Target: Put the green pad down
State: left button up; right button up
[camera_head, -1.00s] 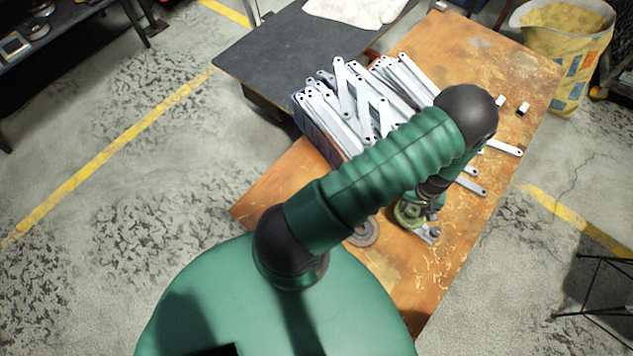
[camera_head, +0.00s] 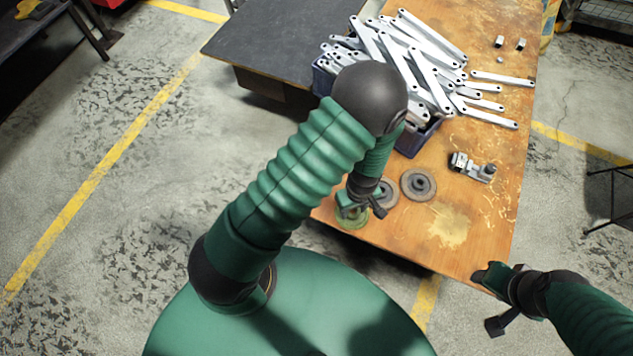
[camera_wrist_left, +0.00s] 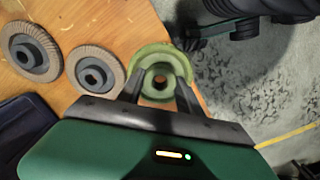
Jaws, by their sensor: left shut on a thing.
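The green pad (camera_head: 351,221) is a round, pale green disc at the near edge of the wooden table (camera_head: 455,225), partly hidden by my left gripper (camera_head: 357,205). In the left wrist view, my left gripper (camera_wrist_left: 160,88) has its two fingers shut on the hub of the green pad (camera_wrist_left: 178,58). The pad overlaps the table edge there, and I cannot tell whether it touches the wood. My right gripper (camera_head: 493,300) is open and empty off the table's near right corner.
Two grey-brown flap discs (camera_head: 418,184) (camera_head: 385,194) lie beside the pad. A small metal fixture (camera_head: 472,167) stands right of them. A dark blue bin (camera_head: 413,143) heaped with galvanized brackets (camera_head: 430,85) stands behind. The table's near right part is bare.

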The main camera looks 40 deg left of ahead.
pick_arm(q)
jog(key=w+a, duration=0.1)
jog(key=a, duration=0.2)
jog(key=w+a+f+b, duration=0.1)
jog(key=a, duration=0.1)
jog(key=shift+w+a, duration=0.2)
jog(key=shift+w, duration=0.15)
jog(key=a, duration=0.2)
jog(key=w+a+b, duration=0.1)
jog(key=a, duration=0.1)
jog(key=w+a, duration=0.1)
jog(key=a, duration=0.1)
jog(key=shift+w+a+f, duration=0.2)
jog(key=shift+a+f, duration=0.1)
jog(key=shift+w+a+f+b, duration=0.15)
jog(key=shift+a+f+b, duration=0.05)
jog(key=shift+a+b, duration=0.1)
jog(key=f, duration=0.1)
jog(key=f+b, duration=0.1)
jog(key=shift+d+f, duration=0.25)
jog(key=shift+f, duration=0.05)
jog(key=shift+d+f, duration=0.1)
jog(key=shift+f, duration=0.1)
jog(key=shift+r, duration=0.1)
jog(key=o, duration=1.2)
